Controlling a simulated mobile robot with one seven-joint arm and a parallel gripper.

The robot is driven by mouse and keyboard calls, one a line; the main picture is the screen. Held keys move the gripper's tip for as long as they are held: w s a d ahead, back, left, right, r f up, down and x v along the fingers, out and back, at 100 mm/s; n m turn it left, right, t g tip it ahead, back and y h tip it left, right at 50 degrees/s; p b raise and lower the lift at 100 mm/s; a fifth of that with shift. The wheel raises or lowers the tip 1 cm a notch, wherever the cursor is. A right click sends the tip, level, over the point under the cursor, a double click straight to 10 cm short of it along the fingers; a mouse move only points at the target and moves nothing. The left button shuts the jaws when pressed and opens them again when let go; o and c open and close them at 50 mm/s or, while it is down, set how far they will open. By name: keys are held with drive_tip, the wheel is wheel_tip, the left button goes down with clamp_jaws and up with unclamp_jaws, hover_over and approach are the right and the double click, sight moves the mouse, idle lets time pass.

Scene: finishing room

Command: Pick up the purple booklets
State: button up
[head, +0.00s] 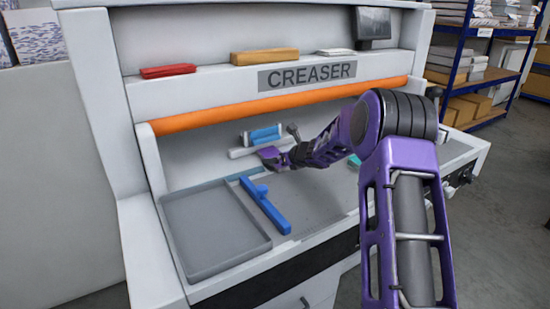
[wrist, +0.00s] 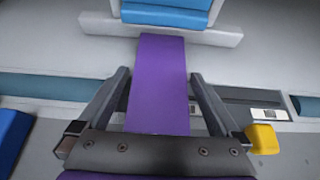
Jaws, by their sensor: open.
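The purple booklets (wrist: 160,85) show in the wrist view as a long, flat purple strip between the fingers of my gripper (wrist: 160,76). The far end of the strip reaches toward a white ledge at the back. In the head view the purple booklets (head: 268,152) show as a small purple patch just beyond my gripper (head: 281,159), over the creaser's bed. The fingers are open, one on each side of the strip, with gaps visible on both sides. The near end of the booklets is hidden behind my gripper's palm.
Blue booklets (head: 263,135) rest at the white ledge (head: 243,151) behind. A blue T-shaped bar (head: 266,206) lies left of my arm, beside an empty grey tray (head: 214,270). A yellow block (wrist: 262,139) is right of my gripper. An orange roller (head: 280,103) spans above the bed.

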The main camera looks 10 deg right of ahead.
drive_tip(key=shift+c, duration=0.2)
drive_tip(key=c, duration=1.4)
drive_tip(key=shift+o, duration=0.2)
drive_tip(key=shift+s+r, duration=0.1)
drive_tip(key=shift+r, duration=0.05)
